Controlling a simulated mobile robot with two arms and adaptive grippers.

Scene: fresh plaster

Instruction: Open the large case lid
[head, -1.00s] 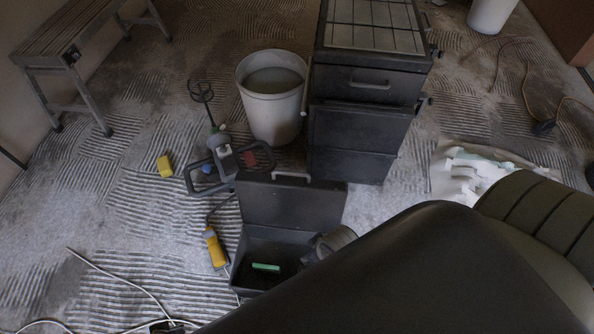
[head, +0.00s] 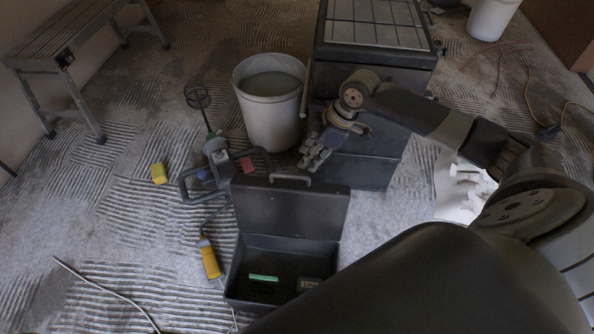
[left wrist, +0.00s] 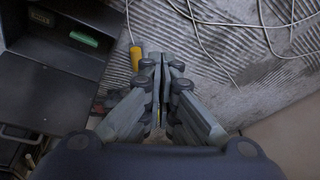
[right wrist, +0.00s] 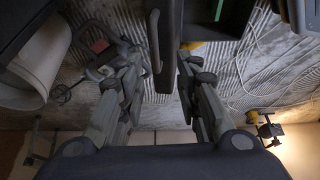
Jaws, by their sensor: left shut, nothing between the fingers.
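The large case (head: 235,285) is dark grey and stands open on the floor. Its lid (head: 290,212) stands up at the back, with a handle (head: 291,177) on its top edge. Inside lie a green bar (head: 263,278) and a small labelled box (head: 308,284). My right gripper (head: 316,150) is just behind and above the lid. In the right wrist view its fingers (right wrist: 160,75) are apart, with the dark handle (right wrist: 163,45) showing between them; contact is unclear. My left gripper (left wrist: 160,62) is shut and empty, beside the case; the head view does not show it.
A dark drawer stack (head: 345,170) and a bucket (head: 270,110) stand behind the case. A mixer (head: 215,160), a yellow sponge (head: 158,172) and a yellow-handled tool (head: 209,258) lie to the left. A cable (head: 100,285) crosses the floor at front left.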

